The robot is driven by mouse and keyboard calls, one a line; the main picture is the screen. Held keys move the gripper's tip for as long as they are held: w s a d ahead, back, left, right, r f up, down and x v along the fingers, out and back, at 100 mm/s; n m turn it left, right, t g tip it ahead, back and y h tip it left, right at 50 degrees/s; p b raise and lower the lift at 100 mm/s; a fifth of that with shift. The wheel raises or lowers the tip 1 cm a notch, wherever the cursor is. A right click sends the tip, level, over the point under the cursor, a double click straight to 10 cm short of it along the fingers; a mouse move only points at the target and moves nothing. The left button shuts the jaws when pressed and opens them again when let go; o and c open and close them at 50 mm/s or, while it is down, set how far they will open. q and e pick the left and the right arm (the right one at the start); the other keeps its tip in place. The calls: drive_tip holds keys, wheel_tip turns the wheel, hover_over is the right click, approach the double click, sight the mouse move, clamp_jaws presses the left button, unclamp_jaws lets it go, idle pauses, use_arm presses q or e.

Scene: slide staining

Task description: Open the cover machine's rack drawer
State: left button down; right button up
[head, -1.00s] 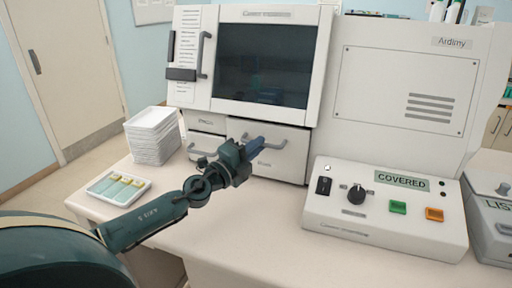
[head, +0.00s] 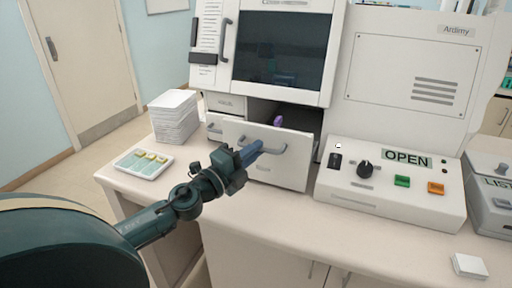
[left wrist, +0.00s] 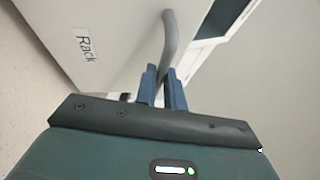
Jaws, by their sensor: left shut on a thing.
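The cover machine (head: 400,75) is a large white unit with a dark window. Its rack drawer (head: 287,172) stands pulled out below the window, with a dark gap above its front and a small purple thing (head: 278,120) showing inside. My left gripper (head: 256,150) is shut on the grey bar handle (head: 297,146) of the drawer. In the left wrist view the blue fingers (left wrist: 162,88) close on the handle (left wrist: 170,35), next to the drawer front (left wrist: 110,40) labelled "Rack". The control panel display (head: 407,159) reads "OPEN". My right gripper is not in view.
A stack of white trays (head: 174,122) and a tray with several slides (head: 143,163) stand on the counter at left. A small white block (head: 469,265) lies near the front right edge. The counter before the control panel is mostly clear.

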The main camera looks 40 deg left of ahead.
use_arm(q)
drive_tip(key=shift+s+d, duration=0.2)
drive_tip(key=shift+s, duration=0.55)
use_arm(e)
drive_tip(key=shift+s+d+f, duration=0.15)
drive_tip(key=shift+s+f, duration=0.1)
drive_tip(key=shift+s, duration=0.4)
use_arm(q)
drive_tip(key=c, duration=1.5)
unclamp_jaws()
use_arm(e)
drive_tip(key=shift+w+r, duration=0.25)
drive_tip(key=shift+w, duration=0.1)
